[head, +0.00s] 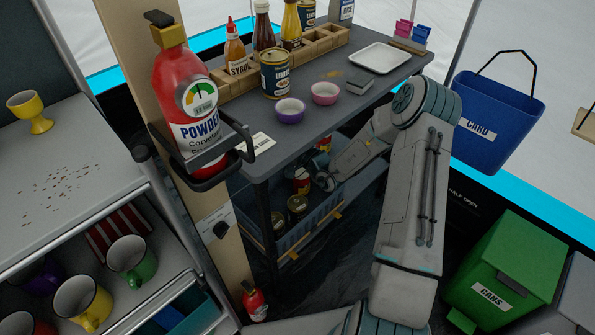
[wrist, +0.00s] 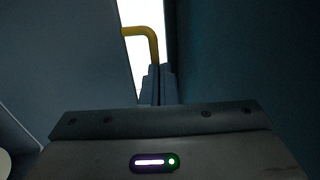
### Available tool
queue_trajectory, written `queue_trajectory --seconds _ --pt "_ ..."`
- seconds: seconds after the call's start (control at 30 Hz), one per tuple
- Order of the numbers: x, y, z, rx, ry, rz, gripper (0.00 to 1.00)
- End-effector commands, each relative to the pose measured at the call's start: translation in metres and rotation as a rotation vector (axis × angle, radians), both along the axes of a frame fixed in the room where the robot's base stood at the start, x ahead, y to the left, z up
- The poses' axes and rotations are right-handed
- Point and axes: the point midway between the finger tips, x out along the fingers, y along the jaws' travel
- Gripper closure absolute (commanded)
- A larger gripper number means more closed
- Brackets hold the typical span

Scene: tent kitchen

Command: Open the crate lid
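The blue crate (head: 284,244) stands under the grey table, with several cans in it visible from above. Yellow fittings show along its near side. I cannot clearly make out its lid in the head view. My arm reaches in under the table, and my gripper (head: 325,181) is low over the crate, partly lost in shadow. In the wrist view, my gripper's fingers (wrist: 158,84) are close together. A bent yellow handle (wrist: 144,32) runs from a dark blue-grey panel (wrist: 70,60) down to the fingertips and appears held between them. The fingertip contact is partly hidden.
The table (head: 340,110) overhead carries bowls, bottles and a tray. A wooden post with a red powder extinguisher (head: 185,100) stands at left. A green bin (head: 510,265) and a blue bin (head: 500,120) are at right. Dark floor lies before the crate.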

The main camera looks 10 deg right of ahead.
Motion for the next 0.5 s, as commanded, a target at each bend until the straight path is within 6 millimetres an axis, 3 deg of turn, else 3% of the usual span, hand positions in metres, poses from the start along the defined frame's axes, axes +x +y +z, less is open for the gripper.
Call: queue_trajectory --seconds 0.2,0.5 --pt "0.020 0.002 0.008 0.000 -0.003 -0.016 1.00" --pt "0.028 0.006 0.011 -0.001 -0.002 -0.018 1.00"
